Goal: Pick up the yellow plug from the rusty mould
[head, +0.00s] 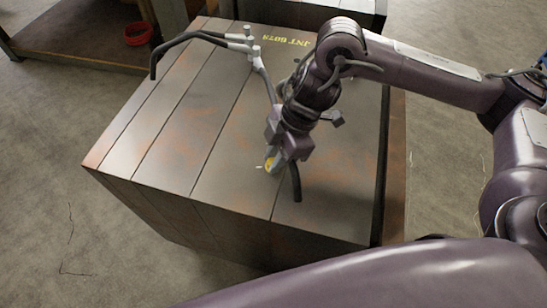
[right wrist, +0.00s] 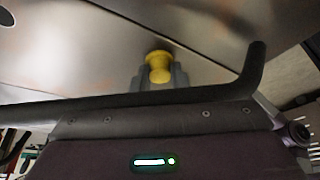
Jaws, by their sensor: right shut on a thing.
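The rusty mould (head: 215,135) is a large grey metal block with orange rust patches and straight seams across its top. The yellow plug (head: 269,163) is at the mould's top surface, between the fingers of my right gripper (head: 273,162). In the right wrist view the yellow plug (right wrist: 159,66) shows as a round, waisted knob between two grey fingertips (right wrist: 160,78). My right gripper is shut on it. I cannot tell whether the plug is still seated in the mould or just lifted. My left gripper is not in view.
A second dark block (head: 310,12) stands behind. A wooden platform (head: 85,35) with a red ring (head: 138,33) is at the upper left. Bare floor (head: 45,150) lies to the left.

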